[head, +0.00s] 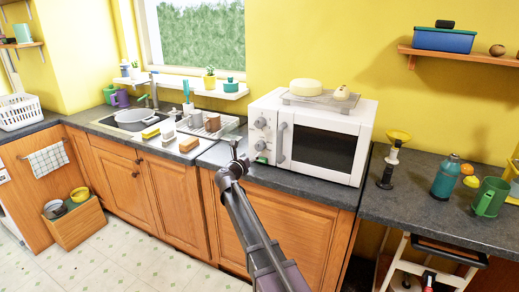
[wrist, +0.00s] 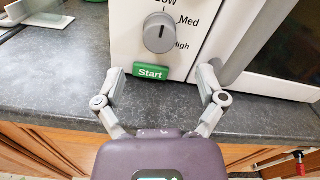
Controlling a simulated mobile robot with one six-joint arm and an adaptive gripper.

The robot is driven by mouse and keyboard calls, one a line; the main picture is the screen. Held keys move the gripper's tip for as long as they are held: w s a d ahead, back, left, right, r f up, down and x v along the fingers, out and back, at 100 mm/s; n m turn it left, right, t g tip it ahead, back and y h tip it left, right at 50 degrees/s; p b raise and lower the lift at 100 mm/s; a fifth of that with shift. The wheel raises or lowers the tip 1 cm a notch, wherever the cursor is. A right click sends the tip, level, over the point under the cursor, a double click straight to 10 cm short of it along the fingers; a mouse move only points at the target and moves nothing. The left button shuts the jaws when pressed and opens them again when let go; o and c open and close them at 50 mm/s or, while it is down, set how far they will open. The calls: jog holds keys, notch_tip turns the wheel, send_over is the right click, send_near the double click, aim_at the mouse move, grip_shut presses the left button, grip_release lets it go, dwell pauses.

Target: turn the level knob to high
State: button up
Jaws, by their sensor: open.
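The level knob (wrist: 160,32) is a grey round knob on the white microwave (head: 310,135). In the head view my gripper (head: 236,158) is in front of the microwave's left side.
The microwave's grey door handle (wrist: 245,40) stands out close to the right finger. The grey counter (wrist: 60,90) runs beneath. A rack (head: 320,100) with food sits on the microwave. A yellow-topped stand (head: 394,155) is to its right, the sink (head: 135,118) to its left.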

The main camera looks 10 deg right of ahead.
aim_at(259, 148)
jog(key=shift+x, duration=3.45)
jog(key=c, duration=1.1)
